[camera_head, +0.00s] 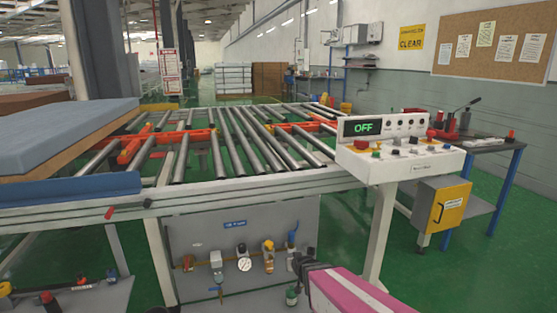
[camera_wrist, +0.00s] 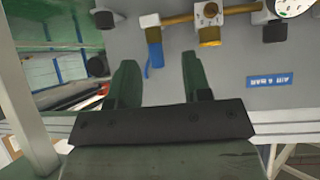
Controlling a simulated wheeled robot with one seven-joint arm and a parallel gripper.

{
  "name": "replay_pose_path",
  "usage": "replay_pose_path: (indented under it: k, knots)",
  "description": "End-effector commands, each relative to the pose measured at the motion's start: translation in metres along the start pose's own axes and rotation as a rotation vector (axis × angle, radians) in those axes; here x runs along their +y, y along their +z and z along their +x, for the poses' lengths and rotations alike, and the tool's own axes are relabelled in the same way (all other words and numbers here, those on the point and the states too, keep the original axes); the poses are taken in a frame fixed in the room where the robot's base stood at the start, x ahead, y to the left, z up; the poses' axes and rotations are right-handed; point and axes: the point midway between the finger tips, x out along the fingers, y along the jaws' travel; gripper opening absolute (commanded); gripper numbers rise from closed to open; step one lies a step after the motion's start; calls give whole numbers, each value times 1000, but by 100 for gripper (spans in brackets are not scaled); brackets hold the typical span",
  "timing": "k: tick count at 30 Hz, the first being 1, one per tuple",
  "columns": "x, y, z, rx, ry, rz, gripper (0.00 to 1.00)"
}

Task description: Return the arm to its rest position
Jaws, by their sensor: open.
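My gripper (camera_head: 303,262) shows at the bottom centre of the head view, at the end of my pink and white arm, in front of the grey panel (camera_head: 300,220) under the roller conveyor. In the wrist view its two dark green fingers stand apart, and the gripper (camera_wrist: 158,72) is open with nothing between the fingers. Beyond the fingertips are a blue-handled valve (camera_wrist: 154,50) and brass pipe fittings on the panel. I cannot tell how far the fingertips are from them. Much of the gripper is foreshortened in the head view.
The roller conveyor (camera_head: 215,160) spans the middle, with a blue-topped mattress (camera_head: 60,135) at its left. A control box (camera_head: 400,160) reading OFF stands at its right end. A yellow box (camera_head: 440,205) and a side table (camera_head: 490,145) are farther right. Green floor shows at lower right.

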Motion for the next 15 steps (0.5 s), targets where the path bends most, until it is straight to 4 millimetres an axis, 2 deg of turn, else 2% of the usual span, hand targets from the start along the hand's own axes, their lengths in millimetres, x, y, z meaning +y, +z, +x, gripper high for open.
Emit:
replay_pose_path:
  k: [1,6,15]
  knots:
    - [11,0,-13,-68,13,11,45]
    - [43,10,-51,-317,46,49,45]
    - [82,25,-137,-724,75,127,45]
